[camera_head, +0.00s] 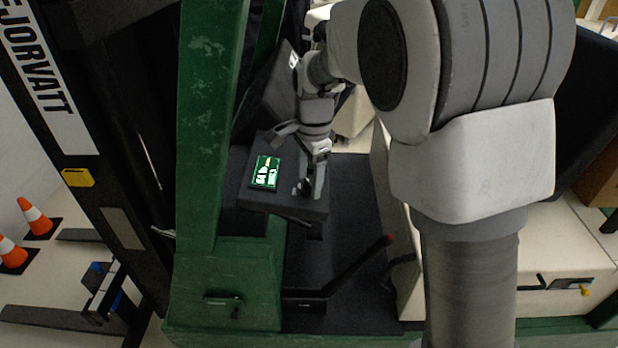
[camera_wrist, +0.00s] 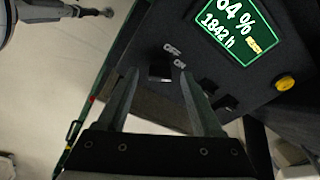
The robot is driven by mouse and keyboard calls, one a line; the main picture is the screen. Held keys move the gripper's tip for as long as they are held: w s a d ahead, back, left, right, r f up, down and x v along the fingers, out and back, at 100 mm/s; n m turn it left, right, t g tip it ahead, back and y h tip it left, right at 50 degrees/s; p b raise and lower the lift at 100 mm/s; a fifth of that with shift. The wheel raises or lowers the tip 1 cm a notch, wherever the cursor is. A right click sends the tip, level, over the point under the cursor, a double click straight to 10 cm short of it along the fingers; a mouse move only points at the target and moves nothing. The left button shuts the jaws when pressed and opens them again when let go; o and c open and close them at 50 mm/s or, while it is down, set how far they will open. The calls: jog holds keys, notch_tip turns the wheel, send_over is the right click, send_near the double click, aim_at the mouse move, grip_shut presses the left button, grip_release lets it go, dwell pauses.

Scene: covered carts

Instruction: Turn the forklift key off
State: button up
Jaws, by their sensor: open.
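The forklift's dark control panel (camera_head: 285,205) has a lit green display (camera_head: 265,172), which also shows in the wrist view (camera_wrist: 234,27) reading 64 % and 1842 h. A small black key (camera_wrist: 160,71) sits on the panel beside the OFF and ON labels. Its exact turn position is hard to tell. My gripper (camera_wrist: 160,80) is open, with one finger on either side of the key; contact with it cannot be made out. In the head view my gripper (camera_head: 313,180) is low over the panel's right part and hides the key there.
A yellow button (camera_wrist: 285,83) stands on the panel to the right of the key. A green post (camera_head: 210,120) rises left of the panel. A black lever with a red tip (camera_head: 388,239) is below it. Orange cones (camera_head: 35,217) stand on the floor far left.

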jog(key=shift+f, duration=0.4)
jog(key=shift+c, duration=0.3)
grip_shut()
jog(key=n+b, duration=0.2)
jog(key=shift+f+n+t, duration=0.15)
jog(key=shift+n+t, duration=0.15)
jog(key=shift+n, duration=0.1)
jog(key=n+b, duration=0.2)
jog(key=n, duration=0.1)
jog(key=shift+d+y, duration=0.1)
jog(key=shift+y, duration=0.3)
jog(key=n+y+b, duration=0.1)
jog(key=n+b, duration=0.1)
jog(key=n, duration=0.3)
jog(key=shift+n+t, duration=0.3)
jog(key=shift+n, duration=0.1)
jog(key=shift+b, duration=0.3)
